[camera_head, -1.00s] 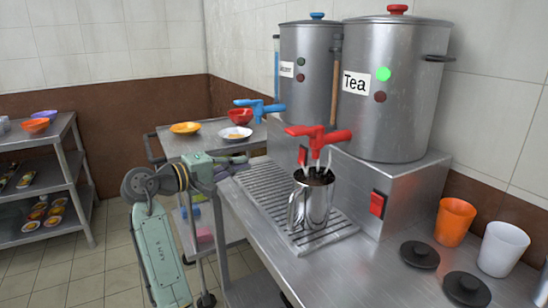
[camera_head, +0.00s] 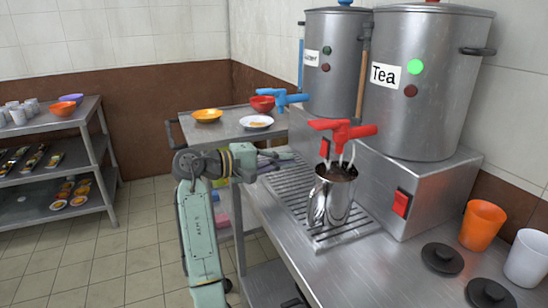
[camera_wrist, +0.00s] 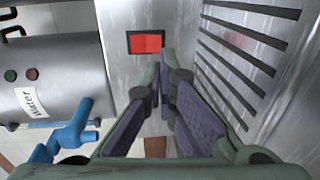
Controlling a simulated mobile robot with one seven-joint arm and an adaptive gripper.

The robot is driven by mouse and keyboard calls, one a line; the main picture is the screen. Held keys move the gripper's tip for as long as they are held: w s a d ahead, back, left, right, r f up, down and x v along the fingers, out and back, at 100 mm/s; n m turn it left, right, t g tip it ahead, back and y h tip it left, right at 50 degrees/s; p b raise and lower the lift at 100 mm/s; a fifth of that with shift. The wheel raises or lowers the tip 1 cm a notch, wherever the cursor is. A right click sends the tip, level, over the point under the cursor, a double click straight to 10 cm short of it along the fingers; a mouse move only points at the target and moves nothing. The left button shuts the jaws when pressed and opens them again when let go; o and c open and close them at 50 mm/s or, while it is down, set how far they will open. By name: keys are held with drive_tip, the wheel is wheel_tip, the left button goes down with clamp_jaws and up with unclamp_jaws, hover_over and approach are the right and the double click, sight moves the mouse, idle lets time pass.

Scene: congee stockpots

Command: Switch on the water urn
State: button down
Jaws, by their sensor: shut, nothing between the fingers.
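The water urn (camera_head: 333,65) is a steel pot labelled Water at the back, left of the tea urn. Its two lamps, dark green above dark red, look unlit; they also show in the wrist view (camera_wrist: 22,75). Its blue tap (camera_head: 283,97) sticks out to the left. The red rocker switch (camera_head: 325,148) below it is partly behind the red tap; it shows whole in the wrist view (camera_wrist: 147,41). My gripper (camera_head: 284,157) is shut and empty, over the drip grate's far end. Its fingertips (camera_wrist: 170,68) point towards the switch, apparently just short of it.
The tea urn (camera_head: 422,95) has a lit green lamp and its own red switch (camera_head: 401,203). A steel mug (camera_head: 331,196) of dark liquid stands on the drip grate (camera_head: 290,187) below the red tap (camera_head: 342,131). Cups and black lids lie at the right.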

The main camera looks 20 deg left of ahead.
sight(322, 156)
drive_tip(key=p+x, duration=0.2)
drive_tip(key=x, duration=0.6)
drive_tip(key=shift+w+d+f, duration=0.1)
drive_tip(key=shift+w+d, duration=0.05)
drive_tip(key=shift+w, duration=0.05)
drive_tip(key=shift+w+d+f+t+h+b, duration=0.3)
drive_tip(key=shift+d+f+b, duration=0.1)
drive_tip(key=shift+b, duration=0.2)
drive_tip(key=shift+a+r, duration=0.1)
drive_tip(key=shift+r, duration=0.2)
